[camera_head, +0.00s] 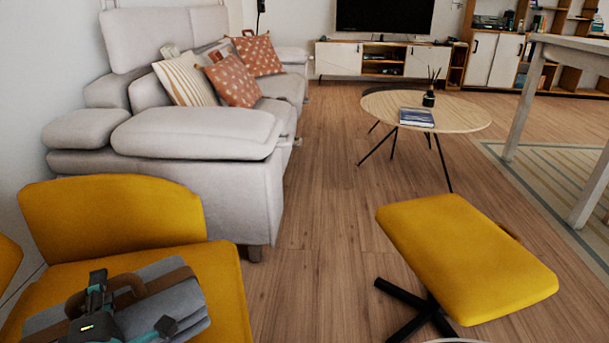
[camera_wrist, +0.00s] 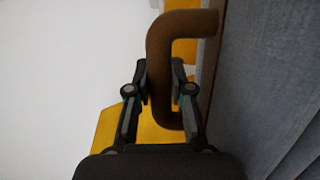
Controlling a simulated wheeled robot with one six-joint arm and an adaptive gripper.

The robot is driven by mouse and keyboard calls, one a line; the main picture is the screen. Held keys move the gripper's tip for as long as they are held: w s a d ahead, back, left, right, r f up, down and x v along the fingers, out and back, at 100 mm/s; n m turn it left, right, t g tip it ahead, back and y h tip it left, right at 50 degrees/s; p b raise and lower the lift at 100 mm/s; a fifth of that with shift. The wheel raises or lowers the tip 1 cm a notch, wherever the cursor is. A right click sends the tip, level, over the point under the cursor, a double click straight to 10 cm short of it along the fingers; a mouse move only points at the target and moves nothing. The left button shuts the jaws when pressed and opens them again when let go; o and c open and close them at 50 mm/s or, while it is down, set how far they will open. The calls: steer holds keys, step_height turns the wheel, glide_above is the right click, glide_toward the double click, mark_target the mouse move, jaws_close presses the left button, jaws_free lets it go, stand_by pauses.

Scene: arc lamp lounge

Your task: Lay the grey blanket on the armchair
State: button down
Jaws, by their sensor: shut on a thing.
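The grey blanket (camera_head: 165,292) is a folded bundle with a brown strap and handle, at the lower left of the head view. It is over the seat of the yellow armchair (camera_head: 115,213); I cannot tell whether it touches the seat. My gripper (camera_head: 98,285) is at the blanket's brown handle. In the wrist view my gripper (camera_wrist: 160,75) is shut on that brown handle (camera_wrist: 160,60), with the grey blanket cloth (camera_wrist: 260,80) close on the right. Part of the blanket is hidden behind my gripper and arm.
A light grey sofa (camera_head: 200,135) with patterned cushions stands behind the armchair. A yellow footstool (camera_head: 465,255) is at the right. A round wooden table (camera_head: 455,115) holds a blue book (camera_head: 416,118) and a dark vase (camera_head: 429,98). Wooden floor between sofa and footstool is clear.

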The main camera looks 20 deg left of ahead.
mark_target(116, 315)
steer(key=shift+f, duration=1.4)
steer(key=c, duration=1)
jaws_free()
steer(key=shift+c, duration=0.2)
